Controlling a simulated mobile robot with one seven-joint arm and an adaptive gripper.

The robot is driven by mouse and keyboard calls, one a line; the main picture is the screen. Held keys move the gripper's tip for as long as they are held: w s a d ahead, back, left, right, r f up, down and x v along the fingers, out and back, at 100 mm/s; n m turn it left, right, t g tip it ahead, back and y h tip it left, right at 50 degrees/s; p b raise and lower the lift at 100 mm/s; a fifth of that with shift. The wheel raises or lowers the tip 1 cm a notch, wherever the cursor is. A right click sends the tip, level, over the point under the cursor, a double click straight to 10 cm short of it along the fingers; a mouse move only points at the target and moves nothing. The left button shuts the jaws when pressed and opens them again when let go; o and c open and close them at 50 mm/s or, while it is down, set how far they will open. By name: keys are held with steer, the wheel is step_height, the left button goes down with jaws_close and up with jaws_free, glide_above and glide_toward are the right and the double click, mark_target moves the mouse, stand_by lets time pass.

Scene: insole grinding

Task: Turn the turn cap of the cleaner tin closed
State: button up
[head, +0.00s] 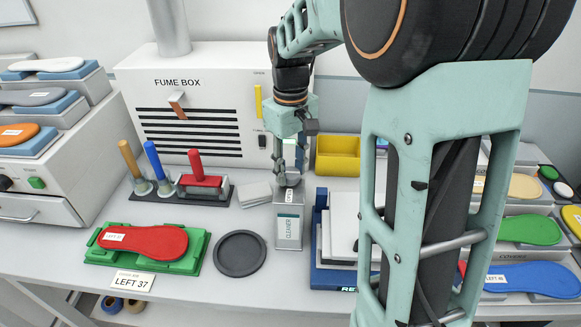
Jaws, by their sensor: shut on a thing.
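The cleaner tin (289,229) stands upright on the bench near the middle of the head view, a grey can with a pale label. Its turn cap (292,180) is on top, small and partly hidden by my fingers. My gripper (291,174) points down from above with its fingers at the cap and is shut on it. Whether the cap is fully turned cannot be seen at this size.
A dark round dish (240,254) lies left of the tin, and a grey cloth (255,194) behind it. A red insole (143,241) lies on a green block at left. A blue-framed stack (340,235) stands close right. The fume box (195,105) is behind.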

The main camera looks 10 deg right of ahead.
mark_target(291, 172)
steer(key=o, duration=1.2)
steer(key=shift+c, duration=0.2)
step_height(291, 172, up, 12)
